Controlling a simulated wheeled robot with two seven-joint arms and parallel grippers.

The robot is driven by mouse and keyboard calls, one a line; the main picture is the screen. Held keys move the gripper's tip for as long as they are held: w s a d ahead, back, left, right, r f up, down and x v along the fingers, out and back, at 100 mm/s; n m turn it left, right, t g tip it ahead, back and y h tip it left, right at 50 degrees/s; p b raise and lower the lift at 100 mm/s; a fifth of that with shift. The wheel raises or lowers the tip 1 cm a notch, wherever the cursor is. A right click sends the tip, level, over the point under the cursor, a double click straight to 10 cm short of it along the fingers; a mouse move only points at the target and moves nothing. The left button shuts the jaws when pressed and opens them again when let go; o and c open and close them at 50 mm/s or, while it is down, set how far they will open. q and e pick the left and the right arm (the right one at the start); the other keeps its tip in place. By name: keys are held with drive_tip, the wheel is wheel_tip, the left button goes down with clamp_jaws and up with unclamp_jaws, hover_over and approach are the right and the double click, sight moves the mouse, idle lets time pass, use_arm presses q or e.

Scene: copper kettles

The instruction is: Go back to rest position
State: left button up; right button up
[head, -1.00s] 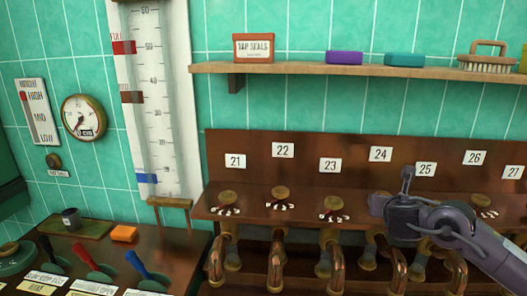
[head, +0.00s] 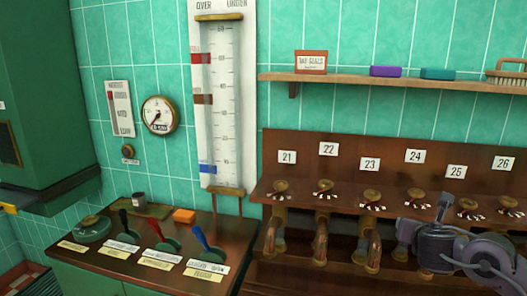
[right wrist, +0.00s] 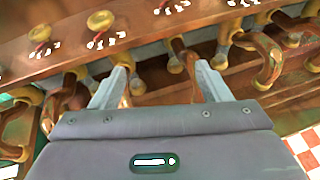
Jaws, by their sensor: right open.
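My right arm comes in from the lower right of the head view. Its gripper (head: 443,208) is in front of the wooden tap rack (head: 300,140), near the number 25 label. In the right wrist view the two fingers of the right gripper (right wrist: 160,85) are spread apart with nothing between them. Copper tap spouts show behind and around the fingers; I cannot tell how far off they are. My left gripper is not in view.
A tall gauge (head: 222,110) hangs on the tiled wall. A shelf (head: 400,84) with boxes and a brush is at upper right.

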drive_tip(key=s+a+f+m+g+y, duration=0.1)
drive_tip(key=s+a+f+m+y, duration=0.1)
drive_tip(key=s+a+f+m, duration=0.4)
drive_tip(key=s+a+f+m+g+y, duration=0.1)
drive_tip(key=s+a+f+m+y, duration=0.15)
drive_tip(key=a+f, duration=0.7)
drive_tip(key=s+a+f+m+g+y, duration=0.1)
drive_tip(key=s+f+m+g, duration=0.2)
drive_tip(key=s+m, duration=0.75)
drive_tip(key=s+a+f+m+g, duration=0.1)
drive_tip(key=s+f+m+g, duration=0.25)
drive_tip(key=s+m, duration=0.65)
wheel_tip(320, 180, down, 28)
drive_tip(key=s+n+g, duration=0.1)
drive_tip(key=s+g, duration=0.1)
drive_tip(key=s, duration=0.1)
drive_tip(key=s+d+f, duration=0.3)
drive_tip(key=s+f, duration=1.7)
drive_tip(key=shift+d+g, duration=0.15)
drive_tip(key=shift+g, duration=0.2)
